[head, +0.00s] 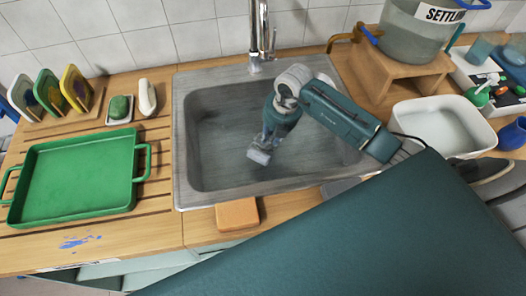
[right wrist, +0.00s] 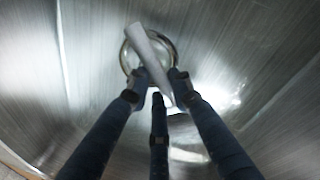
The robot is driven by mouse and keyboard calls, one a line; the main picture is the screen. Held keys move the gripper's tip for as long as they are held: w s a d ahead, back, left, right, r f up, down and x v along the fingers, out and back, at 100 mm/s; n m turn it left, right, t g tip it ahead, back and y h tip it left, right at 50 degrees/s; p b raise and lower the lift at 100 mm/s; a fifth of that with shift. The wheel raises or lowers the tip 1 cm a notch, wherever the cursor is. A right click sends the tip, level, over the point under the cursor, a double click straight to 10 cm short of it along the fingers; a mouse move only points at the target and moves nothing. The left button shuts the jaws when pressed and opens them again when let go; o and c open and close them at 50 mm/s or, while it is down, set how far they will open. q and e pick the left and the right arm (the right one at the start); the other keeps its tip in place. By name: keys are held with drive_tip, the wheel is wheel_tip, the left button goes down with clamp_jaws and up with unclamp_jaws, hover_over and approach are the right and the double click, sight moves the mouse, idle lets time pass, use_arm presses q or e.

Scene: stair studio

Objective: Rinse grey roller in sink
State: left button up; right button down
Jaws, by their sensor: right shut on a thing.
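The grey roller (head: 259,156) is a small pale cylinder in the basin of the metal sink (head: 215,175). My right gripper (head: 268,139) reaches down into the sink and is shut on the roller. In the right wrist view, the roller (right wrist: 151,52) lies tilted between the fingertips of the gripper (right wrist: 155,86), over the round drain (right wrist: 131,58). I cannot tell whether the roller touches the sink bottom. The tap (head: 263,40) rises at the sink's back edge; no water stream shows. My left gripper is not in view.
A green tray (head: 75,178) lies left of the sink, with a soap dish (head: 120,108) and a rack of coloured items (head: 60,92) behind it. A sponge-like block (head: 237,214) sits at the front rim. A white tub (head: 445,125) and settling bucket (head: 410,35) stand right.

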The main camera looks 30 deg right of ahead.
drive_tip(key=shift+r, duration=0.1)
drive_tip(key=w+a+p+v, duration=0.1)
drive_tip(key=w+p+v, duration=0.1)
drive_tip(key=p+v, duration=0.7)
drive_tip(key=w+a+p+v, duration=0.1)
drive_tip(key=p+v, duration=0.3)
drive_tip(key=v, duration=0.3)
hover_over(271, 139)
drive_tip(key=shift+r, duration=0.2)
idle(0.4)
idle(1.9)
drive_tip(key=p+v, duration=0.1)
drive_tip(key=v, duration=0.1)
drive_tip(key=p+v, duration=0.1)
drive_tip(key=v, duration=0.1)
drive_tip(key=shift+w+a+p, duration=0.25)
drive_tip(key=shift+p, duration=0.05)
idle(0.7)
